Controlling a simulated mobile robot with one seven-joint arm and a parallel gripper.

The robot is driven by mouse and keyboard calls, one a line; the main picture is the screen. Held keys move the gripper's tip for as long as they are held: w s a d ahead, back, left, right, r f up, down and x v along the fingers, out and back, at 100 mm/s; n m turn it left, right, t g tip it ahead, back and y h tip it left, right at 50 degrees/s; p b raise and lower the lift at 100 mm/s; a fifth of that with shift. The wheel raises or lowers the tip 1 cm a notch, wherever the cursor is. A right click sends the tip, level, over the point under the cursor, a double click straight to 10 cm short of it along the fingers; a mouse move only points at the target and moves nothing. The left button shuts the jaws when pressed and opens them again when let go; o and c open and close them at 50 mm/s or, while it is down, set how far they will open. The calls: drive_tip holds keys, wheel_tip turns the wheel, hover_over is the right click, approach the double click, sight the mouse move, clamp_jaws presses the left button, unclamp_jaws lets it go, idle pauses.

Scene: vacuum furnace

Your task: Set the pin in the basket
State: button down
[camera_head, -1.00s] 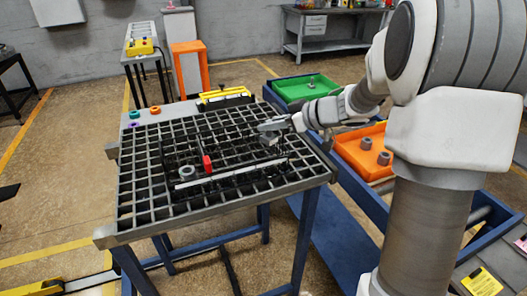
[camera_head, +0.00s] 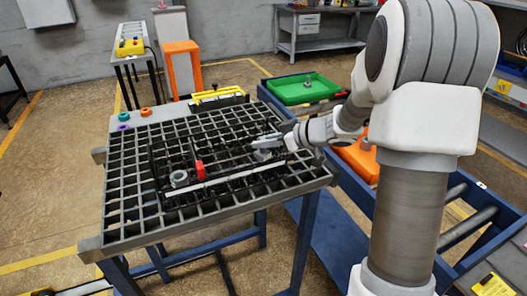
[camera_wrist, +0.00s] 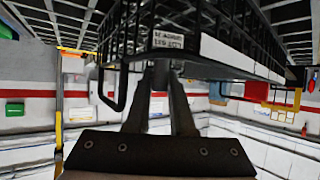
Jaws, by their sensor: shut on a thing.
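The basket is a low dark wire frame on the grate table, with a pale front bar (camera_head: 236,180) and a red tag (camera_head: 200,170). In the wrist view its wire wall (camera_wrist: 255,30) and white label (camera_wrist: 163,40) fill the top. My gripper (camera_head: 266,141) is over the basket's right part. In the wrist view my gripper (camera_wrist: 162,76) is shut on a small grey piece, seemingly the pin (camera_wrist: 160,68), mostly hidden between the fingers. I cannot tell whether it touches the basket floor. A grey ring-like part (camera_head: 179,179) sits in the basket's left part.
The grate table (camera_head: 120,236) has several coloured rings, one orange (camera_head: 146,112), at its far left corner. A yellow-topped rack (camera_head: 218,97) stands at its back. A green tray (camera_head: 302,90) and an orange tray (camera_head: 360,158) lie on the blue cart to the right.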

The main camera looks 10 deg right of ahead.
drive_tip(key=shift+f, duration=1.15)
drive_tip(key=shift+f, duration=0.15)
drive_tip(key=c, duration=1.1)
unclamp_jaws()
drive_tip(key=shift+o, duration=0.2)
drive_tip(key=shift+s+d+r, duration=0.15)
drive_tip(key=shift+d+r, duration=0.05)
drive_tip(key=shift+r, duration=0.1)
drive_tip(key=p+v, duration=0.1)
drive_tip(key=v, duration=1)
drive_tip(key=shift+s+p, duration=0.2)
drive_tip(key=shift+p, duration=0.1)
